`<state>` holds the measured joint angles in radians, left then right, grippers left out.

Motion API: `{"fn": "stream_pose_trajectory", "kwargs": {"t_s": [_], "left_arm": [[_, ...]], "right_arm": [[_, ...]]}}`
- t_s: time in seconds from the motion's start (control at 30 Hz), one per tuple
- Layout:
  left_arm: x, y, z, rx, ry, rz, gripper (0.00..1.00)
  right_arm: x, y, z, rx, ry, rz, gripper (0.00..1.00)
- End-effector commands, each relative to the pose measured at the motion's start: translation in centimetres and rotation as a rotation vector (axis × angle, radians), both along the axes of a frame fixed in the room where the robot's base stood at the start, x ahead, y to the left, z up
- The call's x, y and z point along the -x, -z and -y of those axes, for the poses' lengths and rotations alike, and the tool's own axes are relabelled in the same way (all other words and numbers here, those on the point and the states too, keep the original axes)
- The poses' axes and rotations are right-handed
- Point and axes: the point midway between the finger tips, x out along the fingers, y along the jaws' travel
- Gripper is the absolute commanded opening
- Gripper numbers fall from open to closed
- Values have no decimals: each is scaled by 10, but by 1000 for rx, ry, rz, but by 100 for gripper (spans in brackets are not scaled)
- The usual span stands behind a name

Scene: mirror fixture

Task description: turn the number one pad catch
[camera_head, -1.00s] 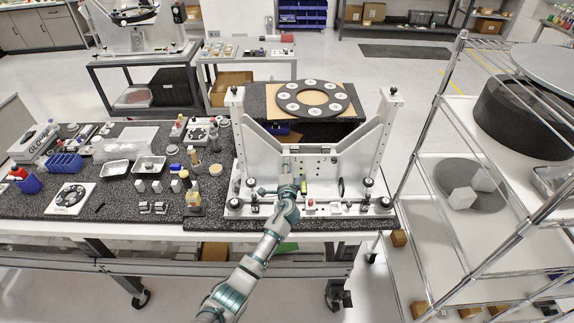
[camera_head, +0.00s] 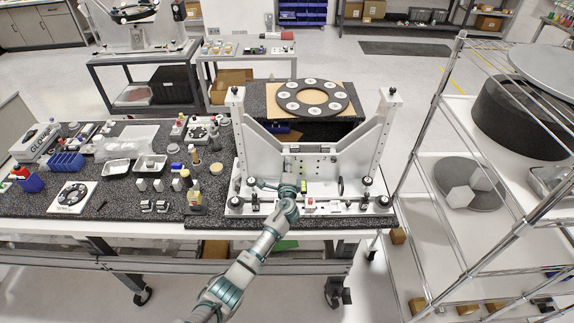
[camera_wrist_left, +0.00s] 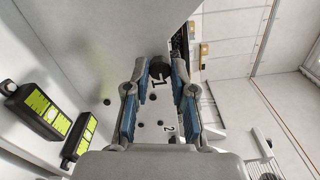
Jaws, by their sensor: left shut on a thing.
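The number one pad catch (camera_wrist_left: 160,66), a small dark round knob, sits at the white fixture plate beside a printed "1" in the left wrist view. My left gripper (camera_wrist_left: 160,72) is shut on it, with one blue-padded finger on each side. In the head view my left gripper (camera_head: 254,183) reaches in low at the front left of the white mirror fixture (camera_head: 235,135). The catch is too small to make out there. A printed "2" stands lower on the plate in the wrist view. My right gripper is in neither view.
Two black blocks with yellow-green labels (camera_wrist_left: 38,112) lie left of the gripper in the wrist view. A black ring with white pads (camera_head: 311,97) lies behind the fixture. Trays and bottles crowd the bench to the left. A wire rack (camera_head: 440,120) stands on the right.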

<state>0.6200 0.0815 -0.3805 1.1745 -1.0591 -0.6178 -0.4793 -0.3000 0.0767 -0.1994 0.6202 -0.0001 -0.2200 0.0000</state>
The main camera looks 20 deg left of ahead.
Motion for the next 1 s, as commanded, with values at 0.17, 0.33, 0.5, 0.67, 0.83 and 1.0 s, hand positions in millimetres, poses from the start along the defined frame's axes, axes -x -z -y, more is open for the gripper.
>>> {"fn": "stream_pose_trajectory", "kwargs": {"t_s": [0.17,0.33,0.5,0.67,0.83,1.0], "left_arm": [[1,7,1,2,1,-11,0],[1,6,1,3,1,-10,49],[2,3,1,2,1,-5,49],[5,2,1,4,0,-2,49],[26,3,8,4,1,-2,49],[62,4,19,4,3,-4,49]], "right_arm": [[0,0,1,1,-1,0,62],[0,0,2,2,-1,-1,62],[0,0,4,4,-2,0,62],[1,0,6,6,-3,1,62],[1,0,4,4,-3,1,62],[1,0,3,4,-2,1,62]]}}
